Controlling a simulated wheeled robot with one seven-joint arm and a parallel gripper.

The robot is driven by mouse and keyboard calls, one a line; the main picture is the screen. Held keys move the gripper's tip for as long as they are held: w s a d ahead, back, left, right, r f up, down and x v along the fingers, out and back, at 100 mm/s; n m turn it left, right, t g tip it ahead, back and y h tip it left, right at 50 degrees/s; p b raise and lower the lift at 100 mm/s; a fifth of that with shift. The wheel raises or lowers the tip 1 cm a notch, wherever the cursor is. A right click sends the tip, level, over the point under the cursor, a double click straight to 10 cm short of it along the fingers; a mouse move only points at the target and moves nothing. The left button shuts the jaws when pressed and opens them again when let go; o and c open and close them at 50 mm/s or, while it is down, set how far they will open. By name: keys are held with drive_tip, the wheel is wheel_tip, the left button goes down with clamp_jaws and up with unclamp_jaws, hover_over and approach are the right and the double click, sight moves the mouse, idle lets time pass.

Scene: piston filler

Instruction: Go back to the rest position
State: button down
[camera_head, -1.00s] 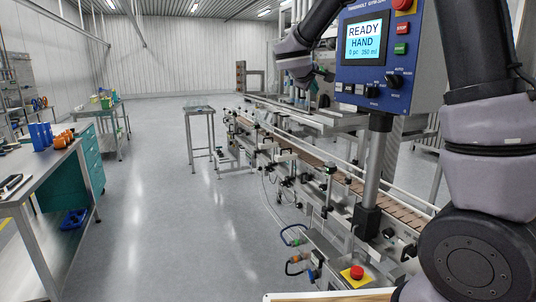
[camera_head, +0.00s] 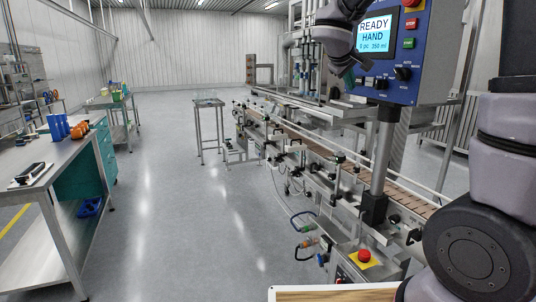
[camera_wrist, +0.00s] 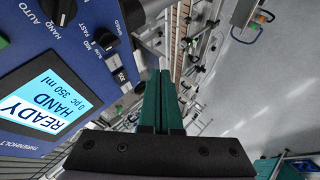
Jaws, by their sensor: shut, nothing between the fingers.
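My gripper (camera_wrist: 165,78) is shut and empty, its two green fingers pressed together in the wrist view. In the head view my gripper (camera_head: 348,76) shows only in part, at the left edge of the blue control panel (camera_head: 424,50). The panel also fills the left of the wrist view (camera_wrist: 95,48), beside the fingers; I cannot tell how wide the gap is. Its screen (camera_head: 374,36) reads READY, HAND, 0 pc and 350 ml. Red and green buttons and black knobs are on the panel.
The conveyor (camera_head: 320,155) runs behind and below the panel. A red emergency button (camera_head: 364,256) sits low in front. A workbench (camera_head: 50,165) with blue and orange parts stands at the left, and a small table (camera_head: 208,104) stands further back. The grey floor between is clear.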

drive_tip(key=s+d+m+g+y, duration=0.1)
drive_tip(key=s+d+m, duration=0.15)
drive_tip(key=s, duration=0.45)
drive_tip(key=s+d+m+g+y, duration=0.1)
drive_tip(key=s+d+m+y, duration=0.15)
drive_tip(key=s, duration=0.35)
drive_tip(key=s+a+m+y, duration=0.2)
drive_tip(key=s, duration=0.5)
drive_tip(key=s+a+f+m+y, duration=0.1)
drive_tip(key=s+a+m+y, duration=0.1)
drive_tip(key=s, duration=0.5)
drive_tip(key=shift+s+a, duration=0.4)
drive_tip(key=shift+a, duration=0.15)
drive_tip(key=c, duration=1.5)
unclamp_jaws()
drive_tip(key=shift+y, duration=0.25)
drive_tip(key=shift+c, duration=0.2)
